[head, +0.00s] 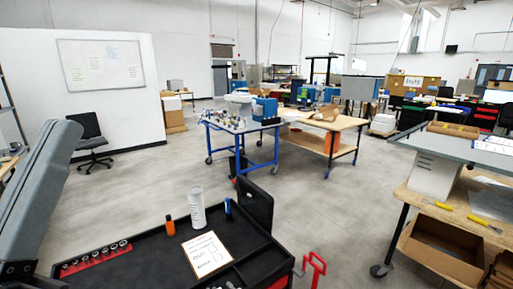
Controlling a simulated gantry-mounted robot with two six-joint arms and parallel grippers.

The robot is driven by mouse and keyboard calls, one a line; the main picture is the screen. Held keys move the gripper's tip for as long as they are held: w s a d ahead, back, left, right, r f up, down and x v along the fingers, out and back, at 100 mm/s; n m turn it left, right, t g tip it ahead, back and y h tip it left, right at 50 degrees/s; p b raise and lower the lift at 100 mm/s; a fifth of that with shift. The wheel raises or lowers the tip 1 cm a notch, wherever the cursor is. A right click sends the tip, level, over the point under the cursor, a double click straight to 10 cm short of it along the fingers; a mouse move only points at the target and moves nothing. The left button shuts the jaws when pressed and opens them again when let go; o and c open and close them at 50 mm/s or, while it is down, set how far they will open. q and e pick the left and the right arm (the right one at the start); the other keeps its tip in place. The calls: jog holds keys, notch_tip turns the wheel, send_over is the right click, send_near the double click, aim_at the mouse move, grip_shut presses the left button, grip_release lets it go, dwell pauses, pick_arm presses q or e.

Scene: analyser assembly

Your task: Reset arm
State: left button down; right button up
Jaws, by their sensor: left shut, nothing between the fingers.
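My left arm comes in at the left edge as a large grey shape. My left gripper (18,268) shows only in part as a dark piece at the lower left; it is shut with nothing in it, and its fingertips are hard to make out. It is left of the black tray-topped cart (135,262) and seems apart from the things on it. My right gripper is not in view.
On the cart are a white cylinder (198,208), an orange bottle (169,226), a paper sign (207,254) and a red socket rail (95,260). A workbench (400,215) stands at right, a blue-framed table (240,128) behind. Grey floor lies open between.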

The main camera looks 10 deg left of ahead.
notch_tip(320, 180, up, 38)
jog(key=p, duration=3.6)
jog(key=shift+p, duration=0.35)
